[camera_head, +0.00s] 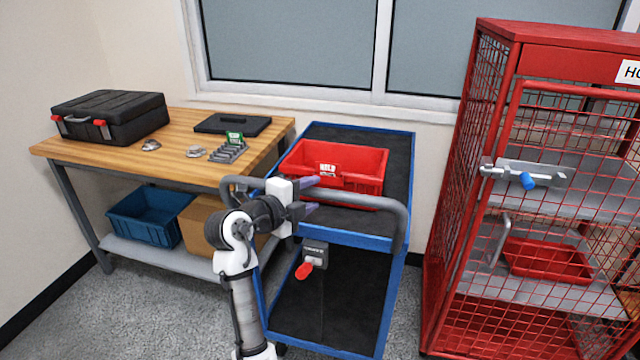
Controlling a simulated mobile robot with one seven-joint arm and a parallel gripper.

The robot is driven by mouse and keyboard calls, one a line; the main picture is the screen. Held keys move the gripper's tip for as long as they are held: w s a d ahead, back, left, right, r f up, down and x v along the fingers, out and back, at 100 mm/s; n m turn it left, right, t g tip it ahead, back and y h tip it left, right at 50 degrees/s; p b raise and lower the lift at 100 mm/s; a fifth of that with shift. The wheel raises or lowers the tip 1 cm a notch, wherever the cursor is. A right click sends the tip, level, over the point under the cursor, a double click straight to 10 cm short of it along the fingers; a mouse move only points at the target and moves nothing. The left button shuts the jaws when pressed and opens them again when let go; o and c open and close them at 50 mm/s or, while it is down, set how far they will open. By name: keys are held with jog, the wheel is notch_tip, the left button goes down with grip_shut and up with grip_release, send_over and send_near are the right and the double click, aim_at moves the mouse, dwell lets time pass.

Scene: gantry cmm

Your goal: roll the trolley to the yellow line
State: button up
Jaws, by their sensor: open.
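The trolley (398,170) is blue-framed with black shelves and stands against the wall below the window. Its grey curved push handle (372,202) faces me. A red bin (345,163) with a label sits on the trolley's top shelf. A red-tipped lever (305,270) on a dark box hangs below the handle. No yellow line shows in this view.
A wooden workbench (180,165) stands close on the left, with a black case (110,115) on top and a blue bin (146,214) below. A red mesh cage (465,200) stands on the right, leaving a narrow gap. Grey carpet (130,310) is clear at front left.

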jog(key=shift+p+x, duration=0.4)
jog(key=shift+x, duration=1.55)
grip_shut()
